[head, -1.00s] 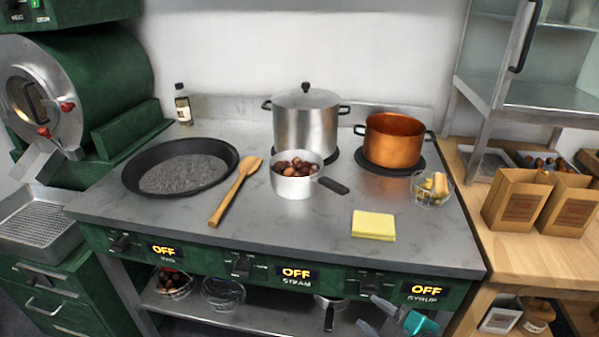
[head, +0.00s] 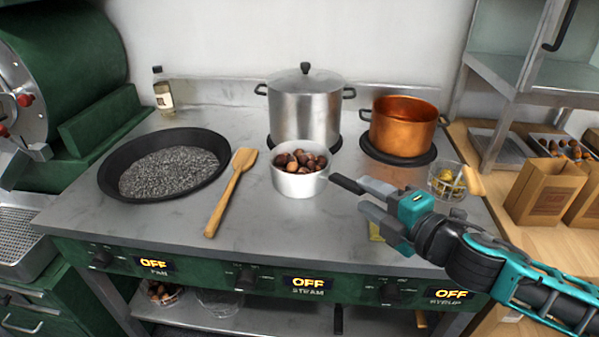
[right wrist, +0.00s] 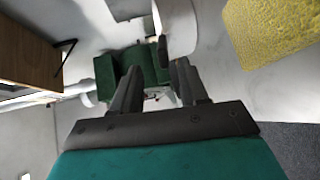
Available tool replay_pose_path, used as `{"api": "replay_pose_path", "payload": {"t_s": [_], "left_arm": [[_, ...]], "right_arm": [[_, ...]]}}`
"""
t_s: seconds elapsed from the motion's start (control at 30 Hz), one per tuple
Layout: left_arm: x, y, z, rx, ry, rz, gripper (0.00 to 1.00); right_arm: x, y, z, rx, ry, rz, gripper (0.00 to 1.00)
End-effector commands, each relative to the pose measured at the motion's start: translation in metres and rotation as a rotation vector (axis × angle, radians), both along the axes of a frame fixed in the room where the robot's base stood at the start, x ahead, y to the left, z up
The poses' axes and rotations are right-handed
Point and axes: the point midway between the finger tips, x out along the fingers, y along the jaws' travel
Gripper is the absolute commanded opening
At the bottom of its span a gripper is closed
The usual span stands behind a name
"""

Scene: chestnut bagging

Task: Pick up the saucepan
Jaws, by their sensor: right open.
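The saucepan (head: 299,184) is a small pale metal pan filled with chestnuts (head: 300,160). It stands upright on the steel worktop, and its dark handle (head: 345,183) points right. My right gripper (head: 364,194) is open and empty, with its fingers at the handle's free end. In the right wrist view, the pan wall (right wrist: 178,28) and the handle (right wrist: 162,50) show just ahead of the open fingers (right wrist: 157,78). I cannot tell whether a finger touches the handle. My left gripper is not in view.
A tall lidded pot (head: 304,112) and a copper pot (head: 402,128) stand behind. A wooden spatula (head: 232,192) and a wide black pan (head: 112,183) lie left. A glass bowl (head: 447,182) and a yellow cloth (right wrist: 270,42) are near my right gripper.

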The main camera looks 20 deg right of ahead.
Motion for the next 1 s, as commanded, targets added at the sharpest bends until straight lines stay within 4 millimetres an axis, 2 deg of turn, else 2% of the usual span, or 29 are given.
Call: {"api": "replay_pose_path", "payload": {"t_s": [0.2, 0.57, 0.8, 1.0], "left_arm": [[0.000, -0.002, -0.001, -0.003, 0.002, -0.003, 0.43], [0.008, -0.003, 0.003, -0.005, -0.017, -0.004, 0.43], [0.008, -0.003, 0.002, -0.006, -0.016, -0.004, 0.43], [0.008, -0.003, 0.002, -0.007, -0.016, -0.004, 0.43]], "right_arm": [[0.021, 0.002, -0.003, 0.000, -0.001, -0.001, 0.44], [0.036, 0.004, -0.007, 0.001, -0.001, -0.001, 0.44], [0.062, 0.005, -0.014, 0.002, -0.002, -0.001, 0.44], [0.075, 0.007, -0.017, 0.001, 0.000, 0.000, 0.44]]}}
